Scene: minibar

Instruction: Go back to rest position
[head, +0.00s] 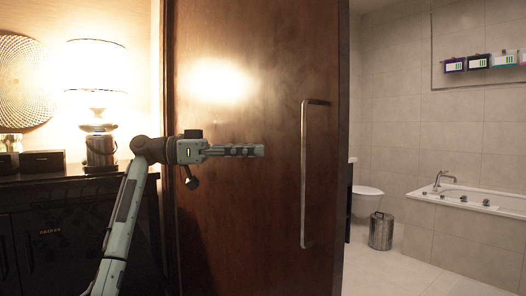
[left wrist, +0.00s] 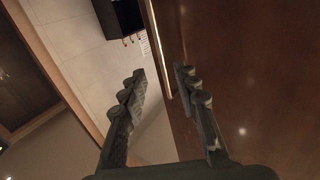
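My left gripper (head: 258,150) is raised in front of the brown wooden door (head: 262,222), its fingers pointing right toward the long metal handle (head: 304,175). A gap shows between the fingertips and the handle in the head view. In the left wrist view the two fingers (left wrist: 160,85) are spread apart with nothing between them. The door surface (left wrist: 245,70) fills the right side of that view, close beside one finger. My right gripper is in neither view.
A dark cabinet (head: 75,232) with a lit lamp (head: 97,75) stands at the left, close to my left arm. Past the door's right edge is a tiled bathroom with a metal bin (head: 381,231), a toilet (head: 365,200) and a bathtub (head: 470,202). The bathroom floor (head: 400,275) in front is clear.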

